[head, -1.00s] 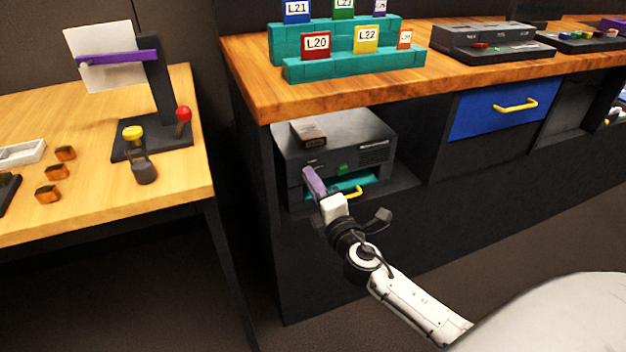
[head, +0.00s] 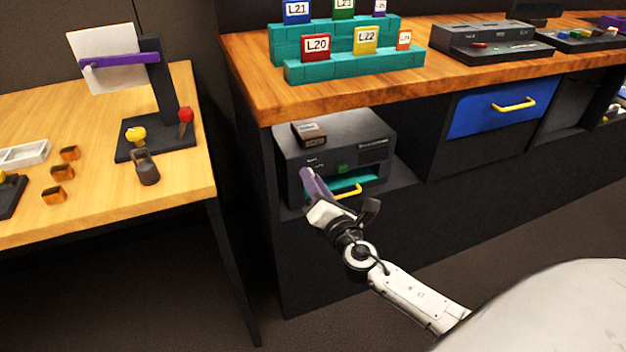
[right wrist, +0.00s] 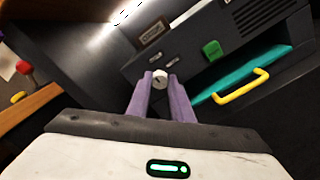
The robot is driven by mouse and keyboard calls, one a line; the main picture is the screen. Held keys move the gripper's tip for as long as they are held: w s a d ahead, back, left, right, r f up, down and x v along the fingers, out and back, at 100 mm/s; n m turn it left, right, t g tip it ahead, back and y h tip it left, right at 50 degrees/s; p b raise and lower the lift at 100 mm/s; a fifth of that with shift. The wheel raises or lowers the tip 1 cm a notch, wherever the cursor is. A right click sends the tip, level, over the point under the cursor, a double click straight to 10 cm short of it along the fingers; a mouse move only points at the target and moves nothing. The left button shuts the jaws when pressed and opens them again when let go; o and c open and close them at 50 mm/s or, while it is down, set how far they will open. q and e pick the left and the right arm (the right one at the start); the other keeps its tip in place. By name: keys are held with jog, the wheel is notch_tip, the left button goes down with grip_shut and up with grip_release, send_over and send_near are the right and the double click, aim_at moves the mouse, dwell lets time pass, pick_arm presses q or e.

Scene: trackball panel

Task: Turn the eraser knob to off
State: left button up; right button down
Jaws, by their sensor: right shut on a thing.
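The eraser is a dark grey box (head: 350,135) on the shelf under the wooden counter in the head view. Its knob (right wrist: 160,76) is small, pale and round on the front face in the right wrist view. My right gripper (right wrist: 160,86) has purple fingers, one on each side of the knob, shut on it. In the head view my right gripper (head: 308,178) is at the left part of the box's front and hides the knob. The marks by the knob are too small to read. My left gripper is out of view.
The box has a green button (right wrist: 212,49) and a teal tray with a yellow handle (right wrist: 242,86), close right of my fingers. A brown labelled block (head: 309,133) lies on top. The counter edge (head: 330,98) overhangs. A light wooden table (head: 100,205) stands left.

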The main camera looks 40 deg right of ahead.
jog(key=shift+f, duration=0.1)
dwell(0.3)
jog(key=c, duration=1.6)
grip_release()
jog(key=v, duration=1)
jog(key=shift+s, duration=0.15)
